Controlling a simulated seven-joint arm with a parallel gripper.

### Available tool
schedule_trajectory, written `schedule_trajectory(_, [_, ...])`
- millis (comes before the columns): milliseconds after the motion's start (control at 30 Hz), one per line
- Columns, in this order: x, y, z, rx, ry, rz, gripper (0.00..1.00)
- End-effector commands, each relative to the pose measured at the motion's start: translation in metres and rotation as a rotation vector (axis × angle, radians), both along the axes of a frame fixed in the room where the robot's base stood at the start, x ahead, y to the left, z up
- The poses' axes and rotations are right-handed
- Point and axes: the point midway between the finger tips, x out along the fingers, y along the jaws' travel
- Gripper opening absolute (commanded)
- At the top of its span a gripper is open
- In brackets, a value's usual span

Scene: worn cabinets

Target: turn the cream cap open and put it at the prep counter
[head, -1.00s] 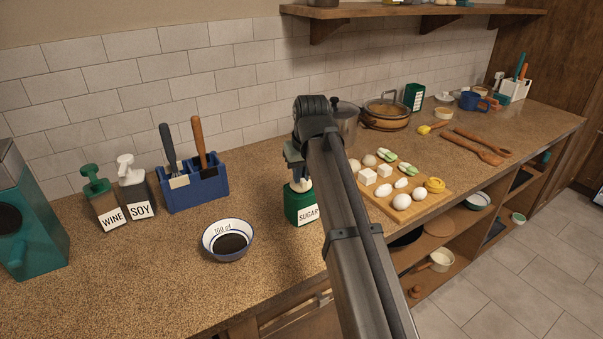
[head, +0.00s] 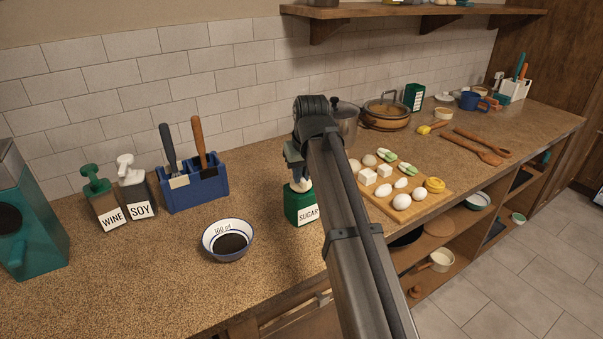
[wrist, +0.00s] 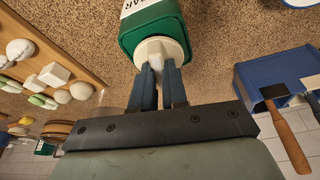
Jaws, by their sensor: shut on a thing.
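The cream cap (wrist: 159,49) sits on top of the green sugar container (wrist: 153,22), which stands upright on the counter. In the head view the container (head: 300,206) shows its "SUGAR" label, partly hidden behind my arm. My gripper (wrist: 160,70) comes from above, and its two blue fingers are shut on the cream cap. In the head view the gripper (head: 297,168) is mostly hidden by my arm, with a little of the cap showing beneath it.
A bowl with dark liquid (head: 228,240) stands left of the container. A blue utensil holder (head: 193,187) is behind it, with wine (head: 103,199) and soy (head: 137,187) bottles farther left. A board (head: 408,207) with eggs and other food lies right. The front left counter is clear.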

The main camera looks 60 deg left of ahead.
Motion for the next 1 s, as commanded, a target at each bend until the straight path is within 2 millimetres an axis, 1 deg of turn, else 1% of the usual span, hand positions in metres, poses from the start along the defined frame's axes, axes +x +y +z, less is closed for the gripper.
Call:
schedule_trajectory(333, [0.000, 0.000, 0.004, 0.000, 0.000, 0.000, 0.00])
schedule_trajectory(800, [0.000, 0.001, 0.032, 0.000, 0.000, 0.000, 0.00])
schedule_trajectory(1000, [0.000, 0.000, 0.038, 0.000, 0.000, 0.000, 0.00])
